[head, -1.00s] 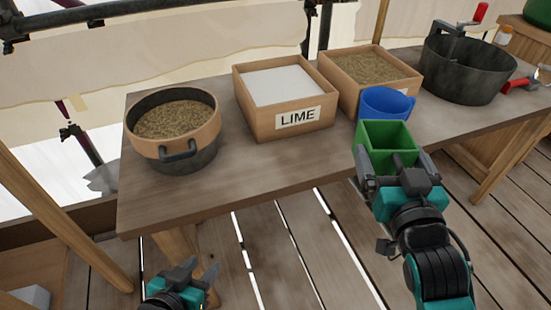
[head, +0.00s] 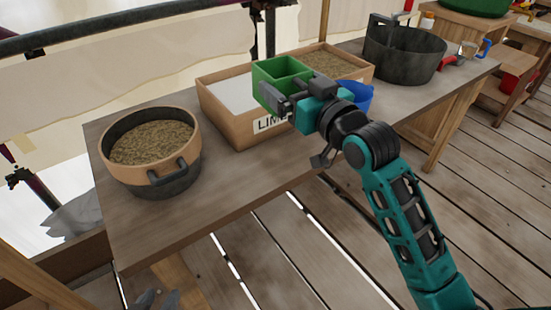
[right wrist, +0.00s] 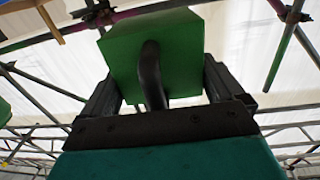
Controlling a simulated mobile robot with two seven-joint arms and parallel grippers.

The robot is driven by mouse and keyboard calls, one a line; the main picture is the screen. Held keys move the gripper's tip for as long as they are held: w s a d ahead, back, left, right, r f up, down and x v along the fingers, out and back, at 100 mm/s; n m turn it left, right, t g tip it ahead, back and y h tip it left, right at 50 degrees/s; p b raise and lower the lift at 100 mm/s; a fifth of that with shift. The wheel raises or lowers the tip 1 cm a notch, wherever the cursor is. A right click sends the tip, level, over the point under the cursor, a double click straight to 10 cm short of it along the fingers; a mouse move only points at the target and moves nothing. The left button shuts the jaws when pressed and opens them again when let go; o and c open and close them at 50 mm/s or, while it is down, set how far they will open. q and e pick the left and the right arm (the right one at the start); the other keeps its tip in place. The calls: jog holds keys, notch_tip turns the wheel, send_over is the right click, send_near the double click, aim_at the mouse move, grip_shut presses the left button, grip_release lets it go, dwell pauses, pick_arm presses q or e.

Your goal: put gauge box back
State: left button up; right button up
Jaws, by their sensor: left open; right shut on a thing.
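The green gauge box (head: 275,70), open-topped with a divider inside, is held in the air by my right gripper (head: 284,92). From the head it appears in front of the LIME box (head: 240,134). In the right wrist view the green box (right wrist: 150,50) sits between the two fingers, with a dark curved handle toward the palm. The fingers are shut on it.
On the table (head: 215,195) stand a round tub (head: 178,182) of grainy material, another wooden box (head: 345,68) of grainy material, a blue container (head: 358,92) partly hidden by my right arm, and a dark pot (head: 400,55). The table's front middle is clear.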

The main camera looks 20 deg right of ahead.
jog(key=shift+w+r+n+y, duration=0.4)
jog(key=shift+w+r, duration=0.3)
jog(key=shift+r, duration=0.3)
jog(key=shift+w+a+f, duration=0.1)
jog(key=shift+f, duration=0.25)
notch_tip(320, 180, down, 19)
jog(key=b, duration=0.6)
jog(key=shift+b, duration=0.35)
jog(key=shift+f, duration=0.1)
jog(key=o, duration=0.7)
jog(key=shift+o, duration=0.3)
